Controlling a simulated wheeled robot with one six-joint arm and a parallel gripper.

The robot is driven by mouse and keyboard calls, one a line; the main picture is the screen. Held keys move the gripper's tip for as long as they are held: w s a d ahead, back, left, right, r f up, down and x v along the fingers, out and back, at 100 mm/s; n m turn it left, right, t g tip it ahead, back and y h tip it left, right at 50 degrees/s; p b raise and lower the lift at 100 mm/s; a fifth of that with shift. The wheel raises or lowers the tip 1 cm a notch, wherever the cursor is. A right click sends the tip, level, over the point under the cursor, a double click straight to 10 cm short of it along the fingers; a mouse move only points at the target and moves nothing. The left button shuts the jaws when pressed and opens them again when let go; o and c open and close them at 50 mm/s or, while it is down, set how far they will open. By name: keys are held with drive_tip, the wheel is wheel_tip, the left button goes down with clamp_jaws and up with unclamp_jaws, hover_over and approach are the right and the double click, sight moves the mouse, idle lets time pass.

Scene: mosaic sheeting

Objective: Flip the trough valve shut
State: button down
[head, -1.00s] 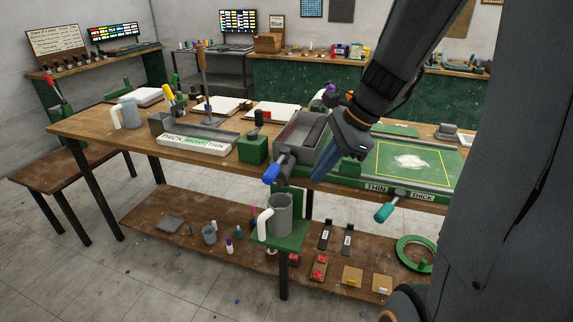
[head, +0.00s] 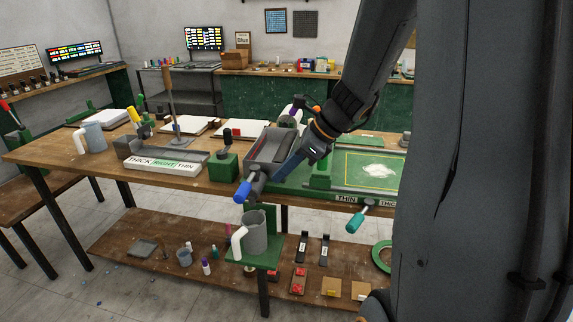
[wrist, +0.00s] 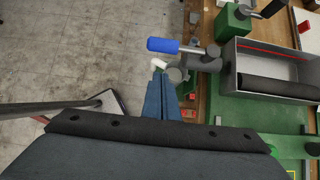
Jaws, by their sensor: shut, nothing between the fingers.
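The trough (head: 253,165) is a grey open box on the near side of the green machine on the bench. Its valve has a blue-handled lever (head: 243,191) that sticks out past the bench's front edge. In the wrist view the blue lever (wrist: 163,45) points left from a grey valve body (wrist: 208,60) beside the trough (wrist: 300,72). My gripper (head: 265,190) is shut and empty, its blue fingers pointing down just right of the lever. In the wrist view the fingertips (wrist: 159,76) lie below the lever; I cannot tell whether they touch anything.
A grey jug (head: 256,232) with a white handle stands on a green bracket under the valve. A green block (head: 224,168) with a black knob is left of the trough. A teal-handled lever (head: 357,216) hangs to the right. The floor in front is clear.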

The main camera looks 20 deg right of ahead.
sight(248, 184)
drive_tip(key=w+a+f+p, duration=0.2)
drive_tip(key=w+a+f, duration=0.2)
drive_tip(key=a+f, duration=0.1)
drive_tip(key=shift+a+f, duration=0.15)
drive_tip(key=shift+a, duration=0.2)
drive_tip(key=shift+w, duration=0.1)
